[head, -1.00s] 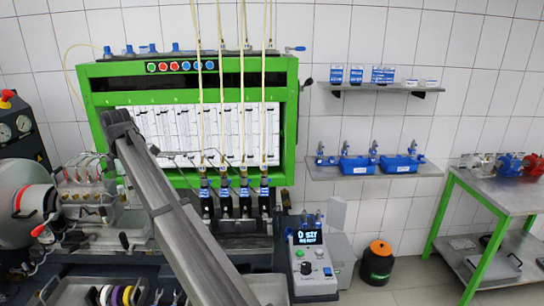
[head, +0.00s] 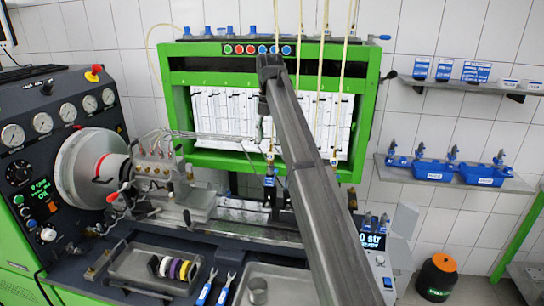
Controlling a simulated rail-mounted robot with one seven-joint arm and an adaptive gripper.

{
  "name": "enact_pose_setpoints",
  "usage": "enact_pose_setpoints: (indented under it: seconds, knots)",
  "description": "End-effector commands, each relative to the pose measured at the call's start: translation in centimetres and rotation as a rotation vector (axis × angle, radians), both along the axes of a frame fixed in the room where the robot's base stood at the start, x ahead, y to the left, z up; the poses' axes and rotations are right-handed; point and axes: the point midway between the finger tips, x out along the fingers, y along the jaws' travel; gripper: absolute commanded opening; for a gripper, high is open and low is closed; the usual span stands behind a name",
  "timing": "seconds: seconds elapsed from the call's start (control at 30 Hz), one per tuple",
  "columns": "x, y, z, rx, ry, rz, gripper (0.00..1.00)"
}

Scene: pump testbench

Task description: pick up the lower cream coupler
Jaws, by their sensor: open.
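Several ring-shaped couplers stand in a row on edge in a grey tray (head: 132,270) at the lower left of the head view. My arm crosses the picture from the bottom right up to a dark end in front of the green frame. No gripper fingers can be made out, and nothing of mine is at the tray.
Two blue-handled wrenches (head: 215,289) lie right of the coupler tray. Beside them is a second tray holding a metal cup (head: 257,290). The green test frame (head: 180,135) stands behind, with the drive flywheel (head: 85,170) at left. A control box (head: 375,255) is at right.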

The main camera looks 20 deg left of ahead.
Motion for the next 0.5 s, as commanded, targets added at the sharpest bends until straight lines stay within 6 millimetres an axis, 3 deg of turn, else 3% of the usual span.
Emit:
enact_pose_setpoints:
  seconds: [0.5]
  knots:
    - [-0.1, -0.1, -6.1, 0.000, 0.001, -0.003, 0.54]
